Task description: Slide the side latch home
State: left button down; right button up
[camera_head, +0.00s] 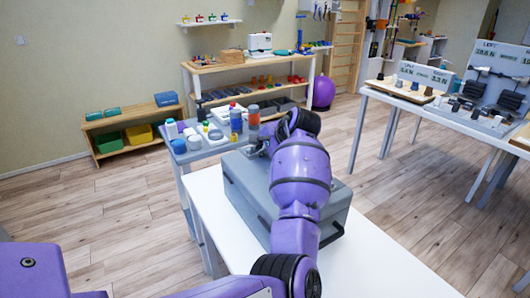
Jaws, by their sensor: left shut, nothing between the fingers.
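A grey case (240,197) lies on the white table, with its lid closed. A dark handle (333,237) shows on its near right side. My left arm reaches over the case from the front and covers much of its top. My left gripper (257,150) is at the far edge of the case, small and partly hidden by my own wrist. It is shut with nothing in it. I cannot make out the side latch, nor tell whether the gripper touches the case. My right gripper is not in view.
The white table (380,262) is bare to the right of the case. Behind it, a grey side table (205,152) holds several bottles and jars. A low wooden bench (125,115) with bins, a workbench (250,63) and a display table (445,110) stand farther off.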

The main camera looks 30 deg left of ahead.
pick_arm(q)
jog(key=shift+w+a+r+p, duration=0.15)
jog(key=shift+w+a+p, duration=0.2)
jog(key=shift+a, duration=0.25)
jog(key=shift+w+a+r+p, duration=0.1)
jog(key=shift+w+a+p, duration=0.25)
jog(key=shift+a, duration=0.25)
jog(key=shift+w+a+f, duration=0.15)
jog(key=shift+a+f, duration=0.1)
